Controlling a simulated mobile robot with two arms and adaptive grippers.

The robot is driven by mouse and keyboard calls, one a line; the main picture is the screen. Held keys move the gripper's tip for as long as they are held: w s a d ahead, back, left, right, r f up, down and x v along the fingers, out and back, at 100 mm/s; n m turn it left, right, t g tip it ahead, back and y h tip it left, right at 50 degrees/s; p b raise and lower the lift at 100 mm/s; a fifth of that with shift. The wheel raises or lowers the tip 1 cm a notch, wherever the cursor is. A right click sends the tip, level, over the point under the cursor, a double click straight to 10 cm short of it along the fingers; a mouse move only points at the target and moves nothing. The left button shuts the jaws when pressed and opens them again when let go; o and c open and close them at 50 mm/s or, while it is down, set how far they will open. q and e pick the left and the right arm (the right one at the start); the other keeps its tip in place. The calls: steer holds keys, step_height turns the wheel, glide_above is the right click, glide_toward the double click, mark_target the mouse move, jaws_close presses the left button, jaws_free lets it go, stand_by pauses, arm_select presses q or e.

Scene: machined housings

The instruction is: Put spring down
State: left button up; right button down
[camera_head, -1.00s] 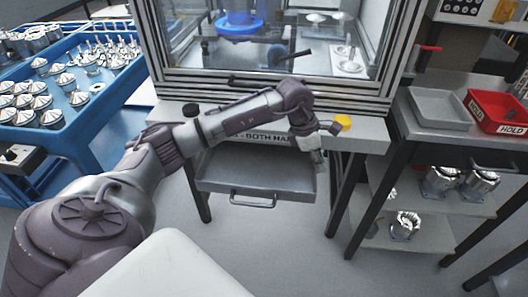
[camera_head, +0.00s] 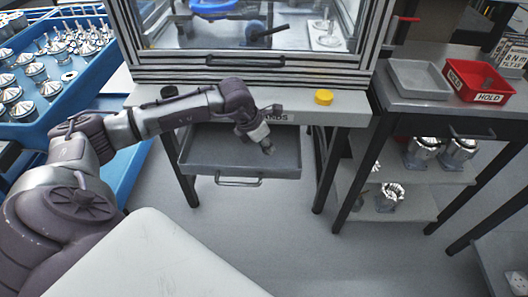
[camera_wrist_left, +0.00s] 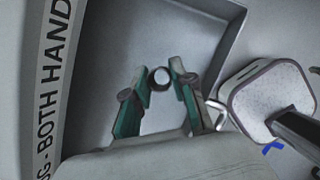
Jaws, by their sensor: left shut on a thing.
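My left gripper (camera_head: 266,146) is over the right part of the open grey drawer (camera_head: 205,170) under the machine. In the left wrist view its two green-sided fingers (camera_wrist_left: 158,88) are shut on a small round piece, seen end-on as a pale disc with a dark rim, taken as the spring (camera_wrist_left: 160,78). The drawer floor (camera_wrist_left: 135,35) shows behind it. I cannot tell how high the piece is above the floor. In the head view the piece is too small to make out. My right gripper is not in view.
The glazed machine (camera_head: 250,75) stands above the drawer, with a yellow button (camera_head: 324,97) on its ledge. A grey tray (camera_head: 420,80) and a red HOLD bin (camera_head: 478,82) sit on the right bench. A blue cart (camera_head: 60,110) with metal parts is at left. The drawer looks largely empty.

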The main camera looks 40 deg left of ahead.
mark_target(264, 162)
arm_select(q)
steer(key=shift+s+a+f, duration=0.1)
steer(key=shift+s+f, duration=0.1)
steer(key=shift+f, duration=0.25)
step_height(264, 162, down, 2)
steer(key=shift+f, duration=0.25)
steer(key=shift+w+f, duration=0.1)
steer(key=shift+f, duration=0.35)
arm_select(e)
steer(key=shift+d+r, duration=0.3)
arm_select(q)
steer(key=o, duration=0.5)
steer(key=shift+f, duration=0.15)
steer(key=o, duration=0.4)
steer(key=shift+o, duration=0.2)
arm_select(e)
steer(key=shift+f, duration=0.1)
